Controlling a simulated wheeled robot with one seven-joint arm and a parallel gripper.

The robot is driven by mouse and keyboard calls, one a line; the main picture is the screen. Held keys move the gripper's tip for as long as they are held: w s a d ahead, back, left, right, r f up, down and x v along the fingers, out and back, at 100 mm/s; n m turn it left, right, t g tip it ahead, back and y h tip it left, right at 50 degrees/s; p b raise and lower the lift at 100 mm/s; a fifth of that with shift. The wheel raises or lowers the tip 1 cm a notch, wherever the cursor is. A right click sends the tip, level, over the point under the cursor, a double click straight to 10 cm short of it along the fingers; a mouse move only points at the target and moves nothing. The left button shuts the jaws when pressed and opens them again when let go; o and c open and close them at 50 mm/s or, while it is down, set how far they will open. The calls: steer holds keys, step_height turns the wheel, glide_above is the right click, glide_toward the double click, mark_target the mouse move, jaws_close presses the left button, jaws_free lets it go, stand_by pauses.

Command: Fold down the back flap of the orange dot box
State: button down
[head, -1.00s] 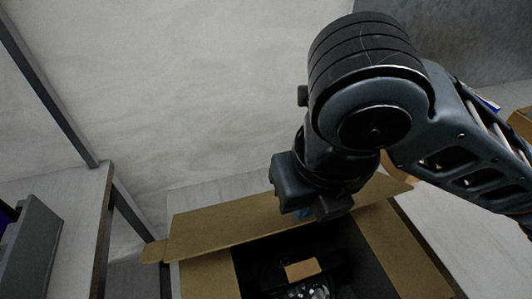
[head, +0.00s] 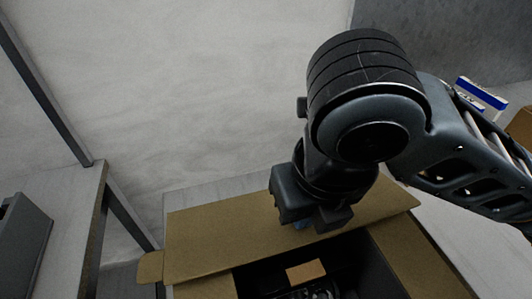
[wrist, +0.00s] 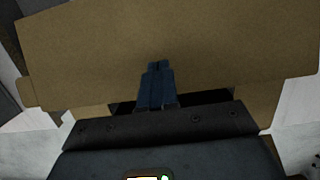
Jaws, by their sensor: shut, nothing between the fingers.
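The open cardboard box (head: 415,255) stands at the bottom of the head view. No orange dot shows on it. Its wide back flap (head: 215,240) slants across the far side of the opening, and it fills much of the wrist view (wrist: 90,55). My gripper (head: 300,224) is at this flap, right of its middle; my wrist hides part of the flap. In the wrist view the blue fingers (wrist: 157,66) are together and empty, lying over the flap's face. I cannot tell whether they touch it.
Inside the box are dark contents and a small cardboard piece (head: 305,271). A grey table (head: 60,210) with a grey bin (head: 22,245) stands at left. A blue and white box (head: 480,93) and another cardboard box (head: 520,127) are at right.

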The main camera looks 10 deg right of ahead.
steer(key=shift+f+b, duration=1.35)
steer(key=shift+f, duration=0.3)
steer(key=shift+r, duration=0.15)
steer(key=shift+r, duration=0.1)
step_height(320, 180, up, 12)
steer(key=p, duration=0.9)
steer(key=shift+s, duration=0.1)
